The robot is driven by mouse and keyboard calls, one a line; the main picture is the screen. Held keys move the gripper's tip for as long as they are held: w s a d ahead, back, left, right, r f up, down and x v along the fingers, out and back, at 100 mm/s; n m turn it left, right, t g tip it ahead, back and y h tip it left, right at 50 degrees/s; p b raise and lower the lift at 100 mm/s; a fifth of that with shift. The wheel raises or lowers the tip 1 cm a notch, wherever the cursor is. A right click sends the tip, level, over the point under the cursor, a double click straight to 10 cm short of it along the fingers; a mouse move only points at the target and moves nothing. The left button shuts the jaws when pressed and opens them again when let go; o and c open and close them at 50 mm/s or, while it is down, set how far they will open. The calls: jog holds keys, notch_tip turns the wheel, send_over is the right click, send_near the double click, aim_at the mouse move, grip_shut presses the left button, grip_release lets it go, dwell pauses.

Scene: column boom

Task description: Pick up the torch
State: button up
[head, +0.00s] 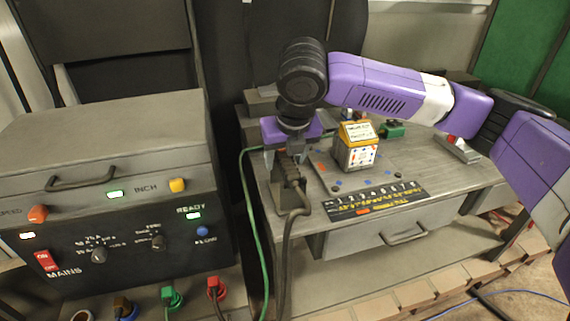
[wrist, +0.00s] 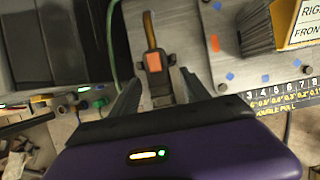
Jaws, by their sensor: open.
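The torch (head: 291,185), dark with a cable trailing down over the table's front, stands out at the left end of the worktable below my gripper (head: 287,157). My gripper (wrist: 160,76) is open, with one finger on each side of that near end. The fingers look apart from the torch, but I cannot tell their exact height over it. In the head view my wrist hides the torch's upper part.
A yellow-and-white box (head: 357,148) stands right of the torch. A black numbered strip (head: 376,199) lies along the table's front. A green cable (head: 252,200) hangs at the left edge. A large control cabinet (head: 110,190) stands left. Table space (head: 430,165) is clear right of the box.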

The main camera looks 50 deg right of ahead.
jog(key=shift+f, duration=0.15)
grip_shut()
jog(key=shift+r, duration=0.2)
